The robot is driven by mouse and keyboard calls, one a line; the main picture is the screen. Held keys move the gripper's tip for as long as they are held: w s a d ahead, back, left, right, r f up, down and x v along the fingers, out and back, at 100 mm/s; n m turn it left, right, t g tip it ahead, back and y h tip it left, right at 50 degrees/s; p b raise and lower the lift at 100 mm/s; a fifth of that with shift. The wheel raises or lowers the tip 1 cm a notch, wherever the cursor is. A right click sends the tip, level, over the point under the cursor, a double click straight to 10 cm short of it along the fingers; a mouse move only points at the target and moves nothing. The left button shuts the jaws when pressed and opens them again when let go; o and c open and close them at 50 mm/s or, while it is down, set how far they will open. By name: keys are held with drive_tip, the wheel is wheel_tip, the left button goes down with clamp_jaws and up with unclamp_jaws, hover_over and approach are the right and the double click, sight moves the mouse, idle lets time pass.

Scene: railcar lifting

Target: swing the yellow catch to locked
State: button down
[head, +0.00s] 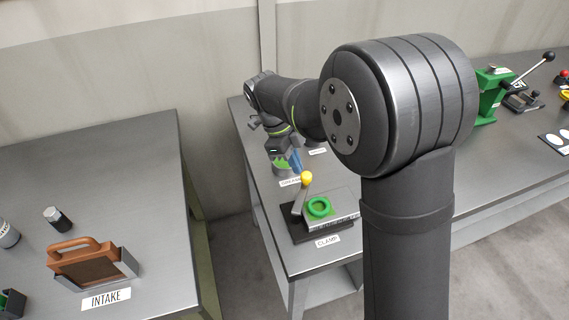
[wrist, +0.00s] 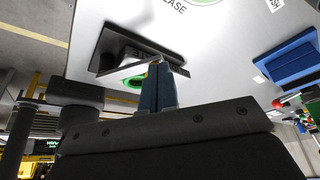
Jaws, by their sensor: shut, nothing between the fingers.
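The catch is a grey lever with a yellow knob (head: 306,178) on top, standing nearly upright in the head view. It rises from the left side of a dark clamp base (head: 301,233) labelled CLAMP. A green ring (head: 319,207) sits on that fixture, to the right of the lever. My gripper (head: 296,163) is just above and behind the knob, its blue fingers pointing down. I cannot tell whether they touch the knob. In the wrist view the blue fingers (wrist: 158,86) are together and empty, in front of the clamp fixture (wrist: 125,48).
A blue tray (wrist: 288,62) is at the right in the wrist view. A green press (head: 490,95) stands farther right. A brown handled item (head: 90,263) sits at INTAKE on a separate left table, across a gap.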

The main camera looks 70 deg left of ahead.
drive_tip(key=w+d, duration=0.1)
drive_tip(key=w, duration=0.1)
drive_tip(key=w+d, duration=0.1)
drive_tip(key=d, duration=0.1)
drive_tip(key=w+d, duration=0.1)
drive_tip(key=w, duration=0.1)
drive_tip(key=shift+w+d, duration=0.25)
drive_tip(key=shift+w, duration=0.1)
drive_tip(key=shift+w+d, duration=0.3)
drive_tip(key=shift+d, duration=0.25)
drive_tip(key=shift+w+d, duration=0.25)
drive_tip(key=shift+d, duration=0.3)
drive_tip(key=shift+w+a, duration=0.15)
drive_tip(key=shift+a, duration=0.35)
drive_tip(key=w+a+r, duration=0.2)
drive_tip(key=a+r, duration=0.4)
drive_tip(key=r, duration=0.3)
drive_tip(key=shift+a+r, duration=0.15)
